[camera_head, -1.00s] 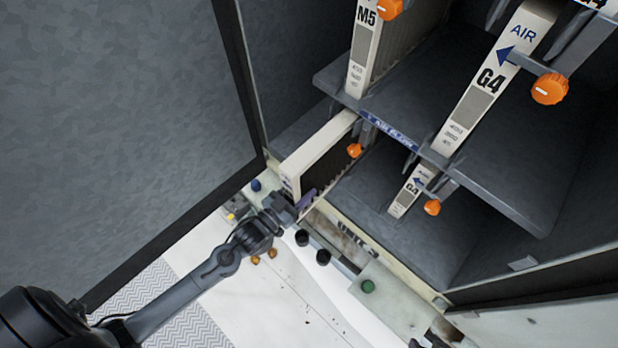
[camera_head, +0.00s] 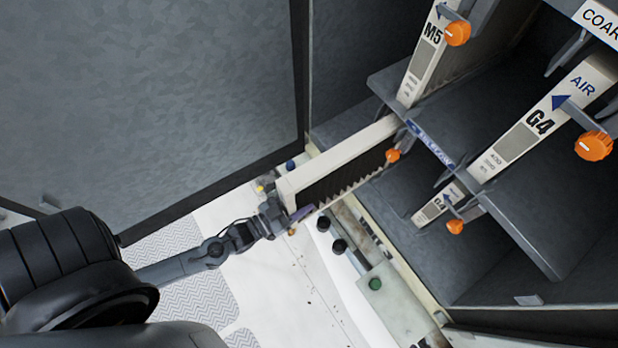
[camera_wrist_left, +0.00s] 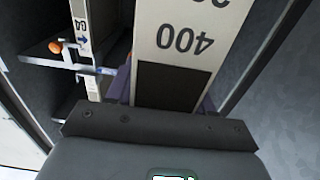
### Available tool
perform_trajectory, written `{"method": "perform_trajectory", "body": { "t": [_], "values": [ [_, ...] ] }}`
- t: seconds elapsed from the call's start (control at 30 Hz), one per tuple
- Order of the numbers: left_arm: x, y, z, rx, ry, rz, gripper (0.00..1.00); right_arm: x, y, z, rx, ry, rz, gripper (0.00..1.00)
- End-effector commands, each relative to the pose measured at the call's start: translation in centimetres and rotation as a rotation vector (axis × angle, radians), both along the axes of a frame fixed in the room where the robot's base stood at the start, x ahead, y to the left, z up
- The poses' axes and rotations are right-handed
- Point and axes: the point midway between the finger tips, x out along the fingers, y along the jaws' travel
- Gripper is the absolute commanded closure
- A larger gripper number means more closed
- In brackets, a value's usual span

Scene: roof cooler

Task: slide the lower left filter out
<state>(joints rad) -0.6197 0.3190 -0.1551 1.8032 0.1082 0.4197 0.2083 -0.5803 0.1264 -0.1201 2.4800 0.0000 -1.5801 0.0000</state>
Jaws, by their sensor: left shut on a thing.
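The lower left filter (camera_head: 340,160) is a cream-framed panel with dark pleated media. In the head view it sticks well out of its slot, over the cabinet's front sill. My left gripper (camera_head: 284,212) is shut on the filter's outer end, low down. In the left wrist view the filter's pale face (camera_wrist_left: 187,40), printed 400 and with a dark rectangle, stands between the fingers of my gripper (camera_wrist_left: 165,95). The gripper body hides the near part of that face. My right gripper is not in view.
An orange knob (camera_head: 392,156) sits beside the filter's slot. The lower G4 filter (camera_head: 438,204) stands to the right; M5 (camera_head: 428,55) and G4 (camera_head: 540,122) filters are above. Black knobs (camera_head: 339,246) and a green one (camera_head: 375,284) lie on the sill. A grey door panel (camera_head: 150,90) is left.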

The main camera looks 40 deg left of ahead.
Motion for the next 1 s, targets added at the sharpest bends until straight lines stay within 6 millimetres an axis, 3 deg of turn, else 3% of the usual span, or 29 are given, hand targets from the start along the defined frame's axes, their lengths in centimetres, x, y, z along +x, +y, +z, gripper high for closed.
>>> {"method": "perform_trajectory", "body": {
  "t": [0.7, 1.0],
  "values": [
    [-8.4, 1.8, 0.3, 0.000, 0.000, 0.000, 1.00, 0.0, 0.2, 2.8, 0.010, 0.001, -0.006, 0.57],
    [-10.9, 2.4, 0.3, 0.000, -0.002, 0.000, 1.00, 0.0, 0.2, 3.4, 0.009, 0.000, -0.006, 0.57]
  ]
}}
